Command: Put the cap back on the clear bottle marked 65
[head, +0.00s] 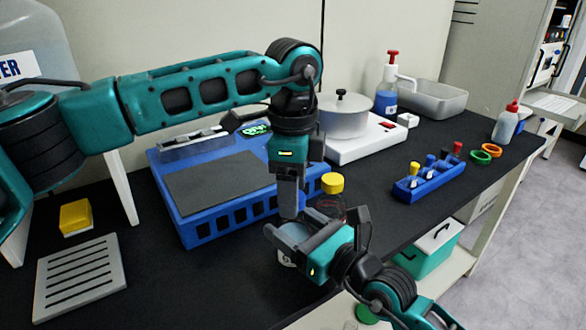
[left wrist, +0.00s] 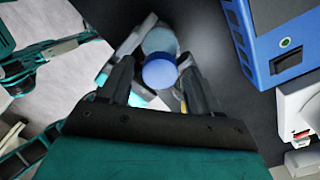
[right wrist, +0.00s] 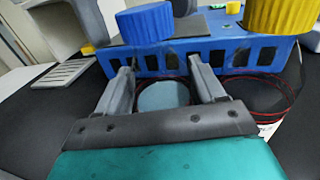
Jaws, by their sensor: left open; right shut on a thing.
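The clear bottle (head: 286,259) stands near the bench's front edge, its pale blue round body (right wrist: 163,95) between the fingers of my right gripper (right wrist: 163,85), which is shut on it. It also shows in the left wrist view (left wrist: 158,40). The marking 65 is not readable. A blue cap (right wrist: 146,22) is above the bottle, between the fingertips of my left gripper (left wrist: 155,75), which is open and points down. In the right wrist view a gap shows between cap and bottle body. I cannot tell what the cap rests on. The head view hides the cap.
A yellow-capped clear bottle (head: 332,183) stands close behind. A blue machine (head: 208,228) is behind and left. A blue rack (head: 430,186) with several small capped items is right. A slotted grey plate (head: 80,282) and yellow block (head: 75,217) are left.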

